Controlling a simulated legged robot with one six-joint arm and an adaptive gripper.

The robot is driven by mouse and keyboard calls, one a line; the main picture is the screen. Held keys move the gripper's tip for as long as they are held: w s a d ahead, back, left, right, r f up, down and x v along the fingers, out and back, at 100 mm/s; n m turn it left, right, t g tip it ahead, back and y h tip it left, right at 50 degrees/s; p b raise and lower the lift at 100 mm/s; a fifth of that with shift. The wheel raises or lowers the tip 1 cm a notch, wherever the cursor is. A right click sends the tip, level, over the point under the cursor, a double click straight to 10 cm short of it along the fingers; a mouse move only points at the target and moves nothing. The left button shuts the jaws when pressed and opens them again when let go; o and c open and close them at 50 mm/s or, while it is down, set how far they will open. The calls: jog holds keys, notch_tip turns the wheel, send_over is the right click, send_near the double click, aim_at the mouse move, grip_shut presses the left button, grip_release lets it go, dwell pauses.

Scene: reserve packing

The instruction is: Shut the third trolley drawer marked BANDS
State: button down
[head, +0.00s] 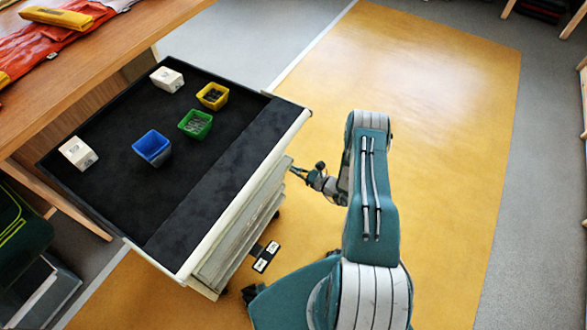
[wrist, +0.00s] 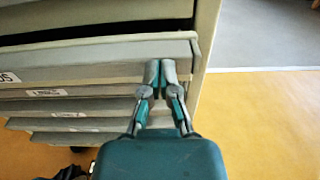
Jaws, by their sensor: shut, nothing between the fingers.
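The trolley (head: 222,205) stands left of my arm, with its stack of grey drawers facing me. In the wrist view, a drawer front with a label ending in "DS" (wrist: 90,62) lies below a dark gap. Only the end of its label shows, at the left edge, and I cannot tell how far the drawer stands out. My gripper (wrist: 161,64) is shut and empty, its fingertips over the right part of this front. I cannot tell whether they touch it. In the head view my gripper (head: 296,170) is beside the trolley's right end.
The black trolley top holds a blue bin (head: 152,148), a green bin (head: 195,124), a yellow bin (head: 212,96) and two white boxes. More labelled drawers (wrist: 75,112) lie below. A wooden bench (head: 110,45) stands behind left. The yellow floor (head: 430,70) is clear.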

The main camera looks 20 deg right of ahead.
aim_at(289, 166)
jog(key=shift+w+a, duration=0.25)
jog(key=shift+w, duration=0.05)
jog(key=x, duration=0.4)
jog(key=shift+w+a, duration=0.1)
jog(key=shift+w, duration=0.25)
jog(key=shift+s, duration=0.2)
jog(key=v, duration=1.4)
